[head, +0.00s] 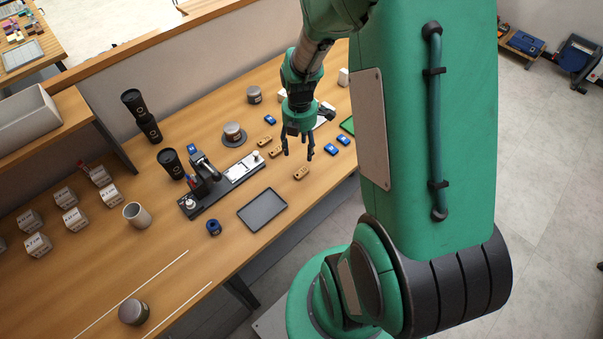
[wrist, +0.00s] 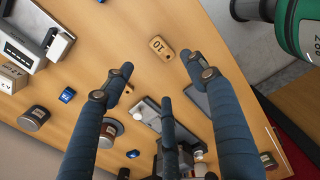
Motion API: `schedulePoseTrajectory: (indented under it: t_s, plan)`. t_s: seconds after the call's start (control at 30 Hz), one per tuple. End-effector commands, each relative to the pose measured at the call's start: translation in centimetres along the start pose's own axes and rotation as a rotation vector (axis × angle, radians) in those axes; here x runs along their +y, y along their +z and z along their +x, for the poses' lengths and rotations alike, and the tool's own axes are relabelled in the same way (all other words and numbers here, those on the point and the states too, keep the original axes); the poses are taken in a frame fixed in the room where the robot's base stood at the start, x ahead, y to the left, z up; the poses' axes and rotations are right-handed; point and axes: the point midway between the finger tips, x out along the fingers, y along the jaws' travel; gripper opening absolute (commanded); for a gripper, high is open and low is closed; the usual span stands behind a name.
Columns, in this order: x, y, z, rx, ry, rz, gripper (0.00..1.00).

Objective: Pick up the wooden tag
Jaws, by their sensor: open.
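Several wooden tags lie on the table. One light-brown wooden tag (head: 301,173) lies by itself near the table's front edge, just below my gripper (head: 298,154) in the head view. Two more, a wooden tag (head: 275,151) and another wooden tag (head: 264,141), lie to its left, beside the marker base. In the wrist view a wooden tag (wrist: 160,47) with dark marking lies flat past my fingertips (wrist: 158,70), apart from them. My gripper is open and empty, with its fingers spread above the table.
The laser marker (head: 201,171) stands on a long base left of my gripper. A dark tray (head: 262,211) lies before it. Blue tags (head: 329,149) lie to the right, near a green tray (head: 347,126). A round tin (head: 233,132) stands behind. Some bare wood surrounds the front tag.

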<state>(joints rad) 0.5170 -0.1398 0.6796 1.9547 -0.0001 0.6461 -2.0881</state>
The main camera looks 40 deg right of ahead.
Motion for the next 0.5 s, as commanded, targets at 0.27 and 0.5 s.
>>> schedulePoseTrajectory:
  t_s: [0.27, 0.5]
  plan:
    - [-0.1, -0.1, 4.4, 0.002, -0.003, 0.000, 0.57]
    - [-0.1, 0.0, 6.8, 0.001, -0.002, 0.000, 0.57]
